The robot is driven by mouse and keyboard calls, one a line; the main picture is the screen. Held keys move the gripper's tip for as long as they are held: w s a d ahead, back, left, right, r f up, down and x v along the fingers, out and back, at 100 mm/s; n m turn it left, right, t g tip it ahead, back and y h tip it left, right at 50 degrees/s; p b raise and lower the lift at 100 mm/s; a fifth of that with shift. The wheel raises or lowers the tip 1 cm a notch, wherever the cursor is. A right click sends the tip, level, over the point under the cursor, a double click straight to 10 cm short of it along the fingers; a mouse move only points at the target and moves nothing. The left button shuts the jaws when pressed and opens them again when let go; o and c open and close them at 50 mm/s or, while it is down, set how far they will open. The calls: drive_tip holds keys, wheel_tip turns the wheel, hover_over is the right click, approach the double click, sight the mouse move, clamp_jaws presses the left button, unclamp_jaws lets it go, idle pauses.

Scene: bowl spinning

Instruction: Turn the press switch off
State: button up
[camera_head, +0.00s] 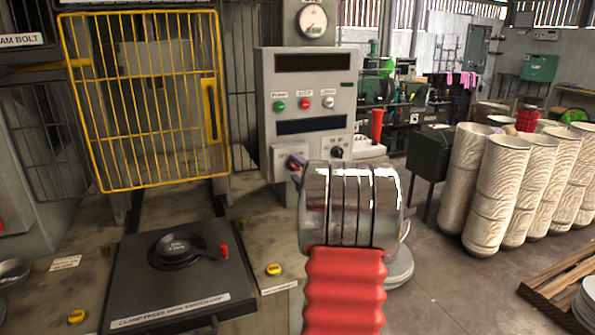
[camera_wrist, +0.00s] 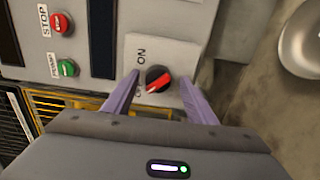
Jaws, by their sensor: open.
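The press switch (camera_wrist: 158,78) is a black round knob with a red pointer on a pale plate of the control panel. In the wrist view its pointer lies slanted. The word ON shows beside it, and a second label is partly hidden by a finger. My gripper (camera_wrist: 160,82) is open, with one purple finger on each side of the knob. I cannot tell whether they touch it. In the head view, my gripper (camera_head: 294,163) is at the panel's lower left, largely hidden by my arm, and covers much of the switch.
The grey control panel (camera_head: 318,62) carries green, red and white buttons and another black knob (camera_head: 337,152). A yellow cage gate (camera_head: 145,110) stands left of it. A black press plate (camera_head: 185,300) lies in front. Tall patterned cylinders (camera_head: 497,190) stand at right.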

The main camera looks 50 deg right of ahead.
drive_tip(key=shift+s, duration=0.1)
drive_tip(key=v, duration=1.3)
drive_tip(key=shift+s+a, duration=0.15)
drive_tip(key=shift+s, duration=0.15)
drive_tip(key=shift+f, duration=0.1)
